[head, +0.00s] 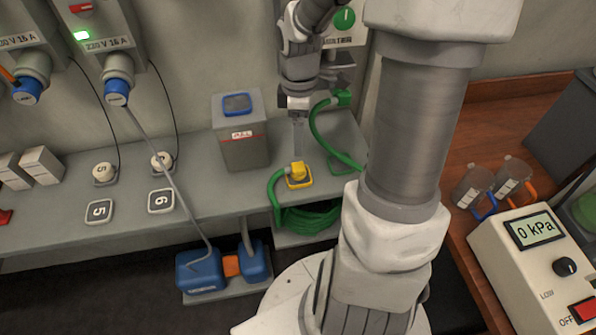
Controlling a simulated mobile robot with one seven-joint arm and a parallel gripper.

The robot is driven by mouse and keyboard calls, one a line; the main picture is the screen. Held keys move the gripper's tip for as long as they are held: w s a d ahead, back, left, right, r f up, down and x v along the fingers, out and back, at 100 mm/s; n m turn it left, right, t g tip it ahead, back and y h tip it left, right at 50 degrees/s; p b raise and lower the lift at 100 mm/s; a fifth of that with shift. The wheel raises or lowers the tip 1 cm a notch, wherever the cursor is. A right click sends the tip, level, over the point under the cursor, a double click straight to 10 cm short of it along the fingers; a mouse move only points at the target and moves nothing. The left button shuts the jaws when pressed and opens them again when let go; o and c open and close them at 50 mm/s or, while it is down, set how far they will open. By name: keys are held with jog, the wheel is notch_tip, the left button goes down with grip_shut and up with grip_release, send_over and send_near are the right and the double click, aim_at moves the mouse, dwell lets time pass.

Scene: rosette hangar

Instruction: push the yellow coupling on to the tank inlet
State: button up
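The yellow coupling (298,171) sits on a yellow-edged square pad at the front of the grey bench, with a green hose running from its left side. My gripper (298,150) points down just above the coupling. Its narrow fingers look close together from here. I cannot tell whether they touch the coupling or whether they are open or shut. No tank inlet can be made out for certain. A grey box-shaped tank (241,143) with a blue-rimmed square on top and a red-lettered label stands to the left of my gripper.
A second green hose (325,135) runs from a green fitting on the wall box, right of my gripper. Coiled green hose (310,217) lies below the bench edge. Blue containers (200,270) stand low at left. A gauge box (535,230) reading 0 kPa stands at right.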

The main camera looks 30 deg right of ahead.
jog(key=b, duration=0.1)
send_over(299, 167)
jog(key=f, duration=0.6)
jog(key=shift+w+d+f, duration=0.15)
jog(key=shift+w+f, duration=0.05)
jog(key=shift+w, duration=0.15)
jog(key=f, duration=0.1)
jog(key=f+b, duration=0.1)
jog(key=f, duration=0.3)
jog(key=shift+s+f, duration=0.1)
jog(key=shift+s, duration=0.2)
jog(key=c, duration=1.4)
